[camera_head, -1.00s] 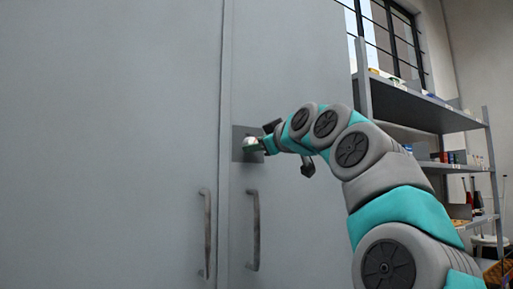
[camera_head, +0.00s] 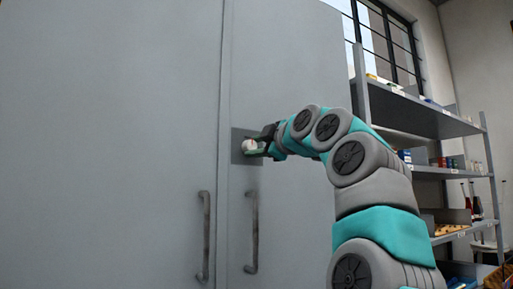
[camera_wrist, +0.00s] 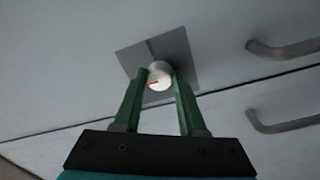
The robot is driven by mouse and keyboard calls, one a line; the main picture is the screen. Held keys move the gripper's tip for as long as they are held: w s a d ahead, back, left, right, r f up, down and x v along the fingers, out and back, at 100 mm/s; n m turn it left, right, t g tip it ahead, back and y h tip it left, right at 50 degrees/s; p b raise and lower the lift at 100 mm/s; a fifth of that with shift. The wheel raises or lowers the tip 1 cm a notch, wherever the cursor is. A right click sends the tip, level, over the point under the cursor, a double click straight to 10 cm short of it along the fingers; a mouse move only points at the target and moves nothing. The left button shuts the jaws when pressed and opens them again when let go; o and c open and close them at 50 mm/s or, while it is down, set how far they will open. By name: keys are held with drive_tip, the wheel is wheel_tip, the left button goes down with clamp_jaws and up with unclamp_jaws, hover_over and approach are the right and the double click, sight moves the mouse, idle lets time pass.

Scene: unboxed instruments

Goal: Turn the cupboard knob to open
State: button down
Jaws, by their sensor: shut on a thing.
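The cupboard (camera_head: 120,120) is grey, with two tall doors that stand closed. Its knob (camera_head: 249,147) is round and white, on a dark square plate (camera_head: 238,156) on the right door near the seam. In the wrist view the knob (camera_wrist: 159,77) shows a red mark pointing left, and the plate (camera_wrist: 183,47) lies behind it. My gripper (camera_head: 256,148) is at the knob. In the wrist view the two green fingers of my gripper (camera_wrist: 158,84) stand on either side of the knob and are shut on it.
Two vertical bar handles, left (camera_head: 204,238) and right (camera_head: 252,232), hang below the knob. A grey shelf unit (camera_head: 425,115) with small boxes and bottles stands at the right. A window (camera_head: 385,40) is behind it.

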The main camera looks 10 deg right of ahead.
idle(0.3)
drive_tip(key=shift+c, duration=2.4)
unclamp_jaws()
drive_tip(key=b+v, duration=0.2)
drive_tip(key=v, duration=0.5)
drive_tip(key=shift+s, duration=0.4)
